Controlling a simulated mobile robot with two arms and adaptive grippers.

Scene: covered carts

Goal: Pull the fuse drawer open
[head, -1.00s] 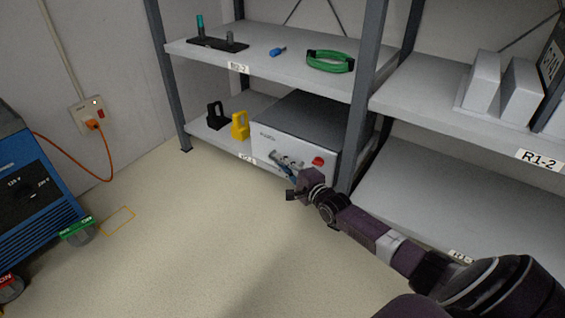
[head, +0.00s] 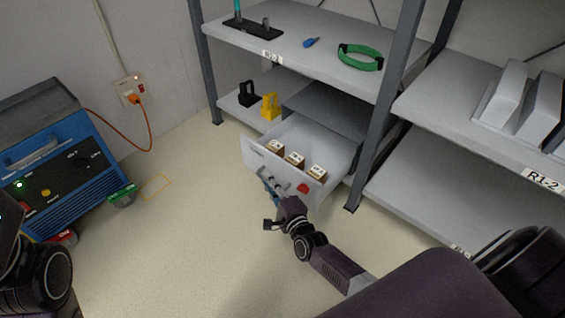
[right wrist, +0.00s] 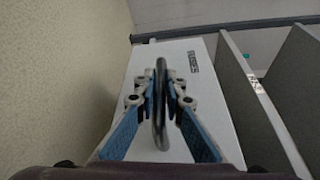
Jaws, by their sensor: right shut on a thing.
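The fuse drawer (head: 255,163) is pulled out from its grey cabinet (head: 330,108) on the lower shelf. Several small fuse blocks with pale tops (head: 294,159) stand inside it. My right gripper (head: 270,186) is at the drawer front. In the right wrist view its blue-padded fingers (right wrist: 160,100) are shut on the dark bar handle (right wrist: 161,125), with the white drawer front (right wrist: 200,75) behind. My left arm shows at the lower left edge of the head view, its gripper out of view.
A black padlock (head: 249,96) and a yellow padlock (head: 270,106) stand left of the cabinet. A blue machine (head: 60,165) is at the left, with an orange cable to a wall socket (head: 132,92). A shelf post (head: 385,110) rises right of the drawer. Floor before the drawer is clear.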

